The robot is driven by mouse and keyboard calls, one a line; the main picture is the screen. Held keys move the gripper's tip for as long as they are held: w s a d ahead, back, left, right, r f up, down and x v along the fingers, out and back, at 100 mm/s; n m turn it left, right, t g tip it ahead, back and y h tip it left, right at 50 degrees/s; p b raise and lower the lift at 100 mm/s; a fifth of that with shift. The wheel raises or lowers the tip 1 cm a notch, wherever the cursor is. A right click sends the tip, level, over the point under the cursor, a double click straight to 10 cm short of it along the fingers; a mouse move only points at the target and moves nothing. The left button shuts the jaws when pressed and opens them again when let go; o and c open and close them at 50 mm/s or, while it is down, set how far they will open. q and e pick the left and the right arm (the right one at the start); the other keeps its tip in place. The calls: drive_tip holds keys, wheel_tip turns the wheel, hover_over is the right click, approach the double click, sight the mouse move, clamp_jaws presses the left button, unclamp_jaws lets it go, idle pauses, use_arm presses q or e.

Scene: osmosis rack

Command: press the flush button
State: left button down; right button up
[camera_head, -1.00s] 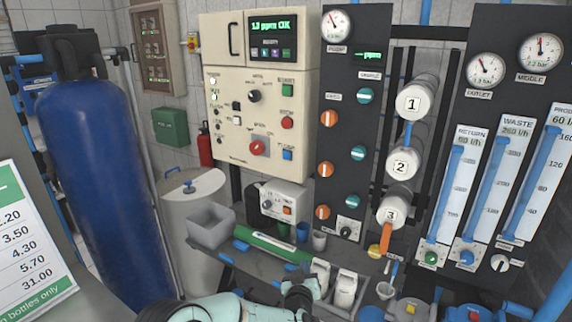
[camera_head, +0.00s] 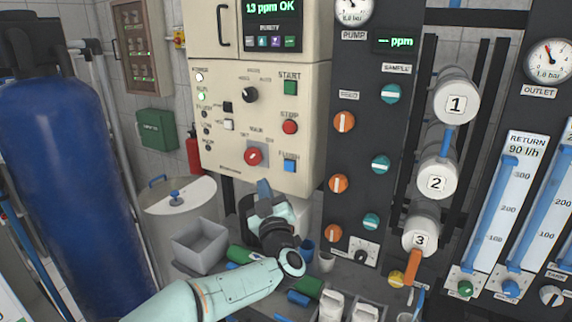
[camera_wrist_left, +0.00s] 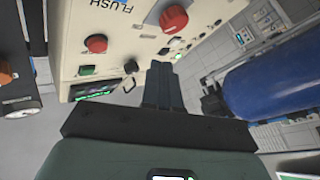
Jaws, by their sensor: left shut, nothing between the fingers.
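My left gripper (camera_head: 264,186) is shut and empty. Its fingertips point up towards the panel, below the red rotary knob (camera_head: 254,156) and lower left of the flush button, apart from it in the picture. In the left wrist view the shut fingers (camera_wrist_left: 162,72) show with the FLUSH label at the top edge; the blue button is not clearly visible there. My right gripper is out of view.
Below the panel are a grey bin (camera_head: 200,247), a green tube (camera_head: 240,255) and small cups. A dark panel with orange and teal valves (camera_head: 338,184) stands to the right. A blue tank (camera_head: 70,180) is at left.

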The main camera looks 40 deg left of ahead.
sight(289, 166)
use_arm(q)
drive_tip(key=shift+s+d, duration=0.15)
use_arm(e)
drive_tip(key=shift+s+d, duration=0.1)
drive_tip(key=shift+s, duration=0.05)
use_arm(q)
drive_tip(key=shift+w+a+p, duration=0.15)
drive_tip(key=shift+w+p, duration=0.95)
drive_tip(key=shift+w, duration=0.4)
drive_tip(key=shift+w+a+p, duration=0.2)
drive_tip(key=shift+w+p, duration=0.95)
drive_tip(key=shift+w, duration=0.3)
drive_tip(key=shift+w+a+p, duration=0.15)
drive_tip(key=shift+w+p, duration=0.95)
drive_tip(key=shift+w, duration=0.4)
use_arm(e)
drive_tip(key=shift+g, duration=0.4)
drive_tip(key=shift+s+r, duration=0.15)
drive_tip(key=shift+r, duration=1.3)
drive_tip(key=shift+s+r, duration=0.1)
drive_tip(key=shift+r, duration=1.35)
use_arm(q)
drive_tip(key=shift+w, duration=0.1)
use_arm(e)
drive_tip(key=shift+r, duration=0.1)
use_arm(q)
drive_tip(key=shift+w, duration=0.35)
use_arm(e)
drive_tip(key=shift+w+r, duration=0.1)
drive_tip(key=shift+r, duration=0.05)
